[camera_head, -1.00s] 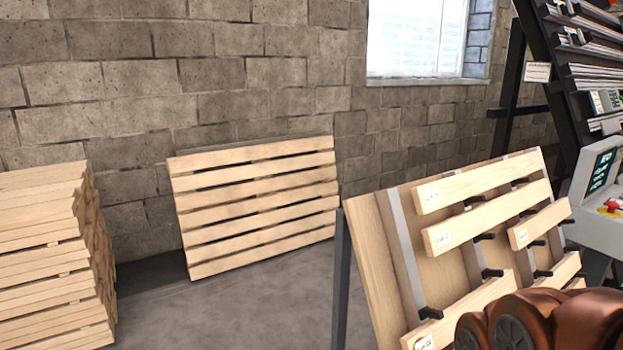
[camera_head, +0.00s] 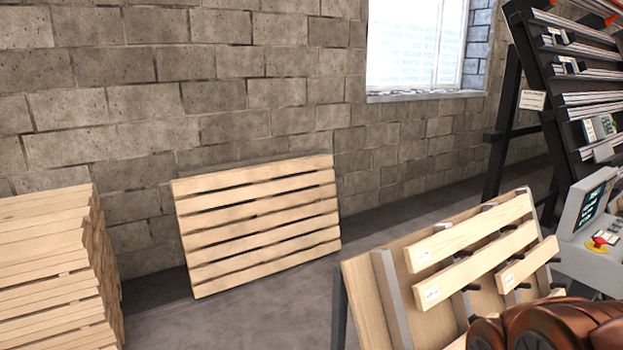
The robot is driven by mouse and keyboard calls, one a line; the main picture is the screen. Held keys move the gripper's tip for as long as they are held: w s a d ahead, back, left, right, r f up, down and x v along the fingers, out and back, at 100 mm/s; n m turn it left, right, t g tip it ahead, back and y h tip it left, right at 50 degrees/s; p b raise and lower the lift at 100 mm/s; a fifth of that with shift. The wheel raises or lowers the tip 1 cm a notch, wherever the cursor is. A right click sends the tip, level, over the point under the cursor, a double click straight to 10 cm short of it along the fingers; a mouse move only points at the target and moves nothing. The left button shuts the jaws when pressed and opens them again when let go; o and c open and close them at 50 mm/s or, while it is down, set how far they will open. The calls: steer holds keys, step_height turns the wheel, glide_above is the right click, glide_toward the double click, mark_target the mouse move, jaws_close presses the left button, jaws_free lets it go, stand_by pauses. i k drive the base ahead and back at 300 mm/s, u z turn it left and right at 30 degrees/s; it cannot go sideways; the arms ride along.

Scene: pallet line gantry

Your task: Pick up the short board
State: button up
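A tilted rack (camera_head: 367,303) at the lower right holds several pale boards with small white labels. The top board (camera_head: 470,232) and a longer board below it (camera_head: 480,268) lie across the rack on black pegs. My brown arm (camera_head: 535,325) covers the rack's lower right part. My gripper is not in view.
A stack of planks (camera_head: 55,265) stands at the left. A slatted pallet (camera_head: 258,225) leans on the block wall. A control panel (camera_head: 590,230) with a red button stands at the right, below a dark shelf rack (camera_head: 575,90).

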mark_target(508, 278)
steer(key=z, duration=0.9)
